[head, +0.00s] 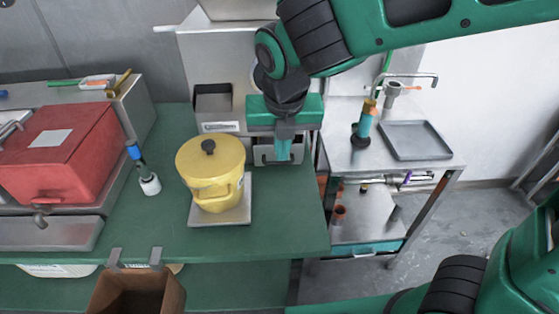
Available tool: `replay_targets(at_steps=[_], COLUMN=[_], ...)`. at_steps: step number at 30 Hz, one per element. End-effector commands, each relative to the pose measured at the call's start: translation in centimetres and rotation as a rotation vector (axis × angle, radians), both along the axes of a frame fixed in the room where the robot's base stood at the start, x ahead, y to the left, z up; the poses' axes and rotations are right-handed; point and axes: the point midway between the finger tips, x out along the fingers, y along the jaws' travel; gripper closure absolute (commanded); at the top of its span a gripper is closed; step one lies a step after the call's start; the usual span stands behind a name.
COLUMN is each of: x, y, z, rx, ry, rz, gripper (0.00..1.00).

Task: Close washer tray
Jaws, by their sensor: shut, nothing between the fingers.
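A tall steel machine (206,70) stands at the back of the green counter (285,210). It has a dark square opening on the left of its front. A low grey tray-like part (263,153) shows at the base of its right side, partly hidden by my gripper; it may be the washer tray, but how far it is open I cannot tell. My gripper (284,158) points down at this part, with its green fingers shut and empty. Whether the fingers touch it is not clear.
A yellow lidded pot (211,165) stands on a pale plate (236,213) left of my gripper. A brush (144,172) and a red box (58,152) are further left. A steel sink table (350,180) stands right. The counter before my gripper is clear.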

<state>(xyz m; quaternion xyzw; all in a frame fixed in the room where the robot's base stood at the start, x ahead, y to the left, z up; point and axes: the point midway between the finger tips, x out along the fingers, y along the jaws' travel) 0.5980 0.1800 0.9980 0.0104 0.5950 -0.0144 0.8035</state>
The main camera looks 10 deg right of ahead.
Motion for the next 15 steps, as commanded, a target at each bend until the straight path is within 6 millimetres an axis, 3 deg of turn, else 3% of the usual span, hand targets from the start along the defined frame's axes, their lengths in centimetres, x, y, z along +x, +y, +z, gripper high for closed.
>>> replay_targets(at_steps=[7, 15], x=[0.4, 1.8], y=[-0.1, -0.1], z=[-1.5, -6.2], rx=[-0.003, -0.004], ry=[0.001, 0.002], rz=[0.0, 0.0], gripper=[1.0, 1.0])
